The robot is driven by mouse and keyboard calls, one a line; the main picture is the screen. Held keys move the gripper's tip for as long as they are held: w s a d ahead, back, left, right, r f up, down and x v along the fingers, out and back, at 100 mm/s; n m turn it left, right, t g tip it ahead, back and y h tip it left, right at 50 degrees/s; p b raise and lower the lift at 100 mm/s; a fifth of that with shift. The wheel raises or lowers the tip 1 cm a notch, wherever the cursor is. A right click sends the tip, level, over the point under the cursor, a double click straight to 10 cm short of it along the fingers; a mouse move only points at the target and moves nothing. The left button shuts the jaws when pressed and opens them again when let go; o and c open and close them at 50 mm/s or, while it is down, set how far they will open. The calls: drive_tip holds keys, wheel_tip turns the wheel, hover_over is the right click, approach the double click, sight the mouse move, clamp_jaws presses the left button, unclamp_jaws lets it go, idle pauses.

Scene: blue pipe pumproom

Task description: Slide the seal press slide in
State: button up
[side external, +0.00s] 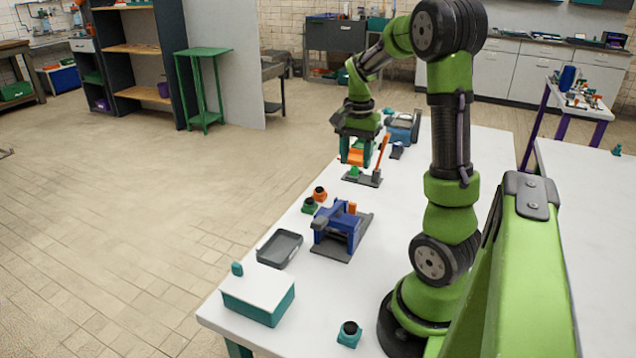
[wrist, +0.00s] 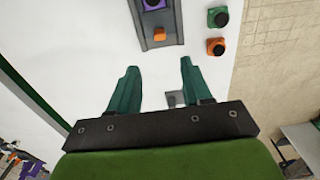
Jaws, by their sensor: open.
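The seal press (side external: 338,228) is a blue frame on a dark grey base plate, in the middle of the white table. An orange knob (side external: 352,208) stands at its side, apparently the slide's handle. In the wrist view the orange knob (wrist: 160,33) lies on the grey base (wrist: 157,20) at the top edge, with the blue-purple body cut off. How far the slide is in cannot be told. My gripper (side external: 357,160) is farther along the table, beyond the press and apart from it. In the wrist view its teal fingers (wrist: 158,72) are apart with nothing held between them.
A lever station with an orange handle (side external: 383,150) stands beneath and beside my gripper. Orange (side external: 319,194) and green (side external: 309,206) round pieces sit left of the press. A black tray (side external: 280,248) and teal box (side external: 258,296) are nearer the camera. Bare table lies between press and lever station.

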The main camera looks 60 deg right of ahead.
sight(353, 203)
drive_tip(key=shift+r, duration=1.45)
drive_tip(key=s+d+f+m+g+y, duration=0.1)
drive_tip(key=s+d+f+m+y, duration=0.15)
drive_tip(key=d, duration=0.45)
drive_tip(key=a+f, duration=0.2)
drive_tip(key=f, duration=0.3)
drive_tip(key=w+a+f+n+y, duration=0.1)
drive_tip(key=a+f, duration=0.1)
drive_tip(key=f, duration=0.3)
drive_tip(key=w+a+f+n+t+y, duration=0.1)
drive_tip(key=a+f, duration=0.2)
drive_tip(key=f, duration=0.2)
drive_tip(key=shift+w+n, duration=0.25)
clamp_jaws()
